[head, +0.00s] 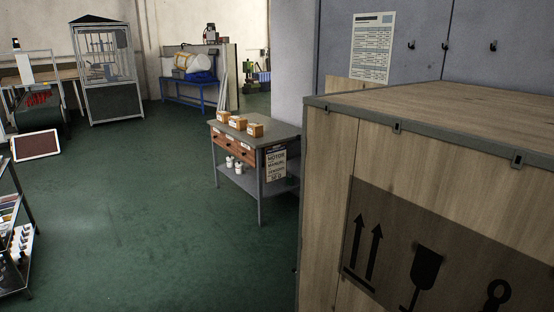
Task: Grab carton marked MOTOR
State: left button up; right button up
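Three small brown cartons stand in a row on top of a grey workbench (266,141) in the middle of the view. The left carton (223,117), the middle carton (238,123) and the right carton (255,130) look alike, with pale labels too small to read. I cannot tell which one is marked MOTOR. A white sign (276,163) on the bench's end has the word MOTOR among several lines. Neither of my grippers shows in the head view.
A large wooden crate (450,140) fills the right foreground and hides part of the bench's right side. White bottles (238,166) stand on the lower shelf. A shelf rack (18,240) is at the left edge. The green floor (130,210) between is clear.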

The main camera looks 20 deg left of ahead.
aim_at(237, 122)
jog(key=i+j, duration=0.25)
jog(key=j, duration=0.3)
jog(key=i+j, duration=0.25)
jog(key=j, duration=0.35)
jog(key=i+j, duration=0.2)
jog(key=j, duration=0.35)
jog(key=i+j, duration=0.25)
jog(key=j, duration=0.3)
jog(key=i+j, duration=0.25)
jog(key=j, duration=0.35)
jog(key=i+j, duration=0.25)
jog(key=j, duration=0.3)
jog(key=i+j, duration=0.2)
jog(key=j, duration=0.35)
jog(key=i+j, duration=0.25)
jog(key=j, duration=0.3)
jog(key=i+j, duration=0.25)
jog(key=j, duration=0.15)
jog(key=i+j, duration=0.25)
jog(key=j, duration=0.15)
jog(key=i+j, duration=0.2)
jog(key=j, duration=0.2)
jog(key=i+j, duration=0.5)
jog(key=j, duration=0.25)
jog(key=i+j, duration=0.25)
jog(key=j, duration=0.15)
